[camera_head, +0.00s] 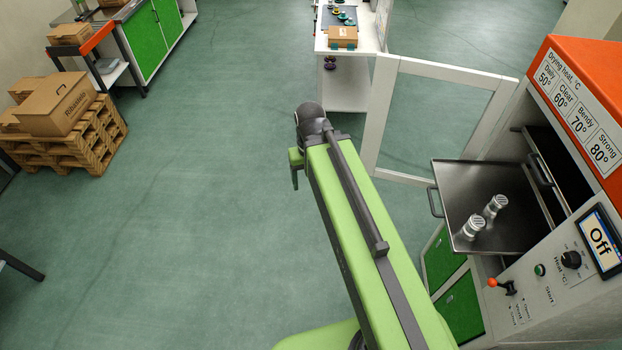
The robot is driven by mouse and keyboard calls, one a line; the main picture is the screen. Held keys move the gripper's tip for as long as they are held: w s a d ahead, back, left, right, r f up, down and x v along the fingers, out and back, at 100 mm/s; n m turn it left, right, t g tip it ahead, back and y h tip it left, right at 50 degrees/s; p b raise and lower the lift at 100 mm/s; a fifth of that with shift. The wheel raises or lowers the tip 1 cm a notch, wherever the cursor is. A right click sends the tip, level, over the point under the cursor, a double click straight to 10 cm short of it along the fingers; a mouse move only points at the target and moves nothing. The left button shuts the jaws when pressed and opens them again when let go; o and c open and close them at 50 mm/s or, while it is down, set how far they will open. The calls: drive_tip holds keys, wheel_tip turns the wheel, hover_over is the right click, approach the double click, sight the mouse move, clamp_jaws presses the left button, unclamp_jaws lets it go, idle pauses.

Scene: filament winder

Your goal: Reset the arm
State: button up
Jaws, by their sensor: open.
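My green and grey arm (355,220) reaches from the bottom of the view up to a dark rounded joint (312,122) near the middle. Just below and left of that joint, a small green part with a dark finger-like piece, which looks like part of my gripper (295,180), shows beside the arm. The arm hides the rest of it. It is open, and I see nothing held in it. It is over bare floor, apart from the furniture.
A white table (345,95) stands behind. Boxes sit on a pallet (95,140) at left.

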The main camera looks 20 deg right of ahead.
drive_tip(key=shift+f, duration=0.1)
wheel_tip(320, 180, down, 14)
drive_tip(key=b, duration=1.4)
drive_tip(key=shift+w, duration=0.1)
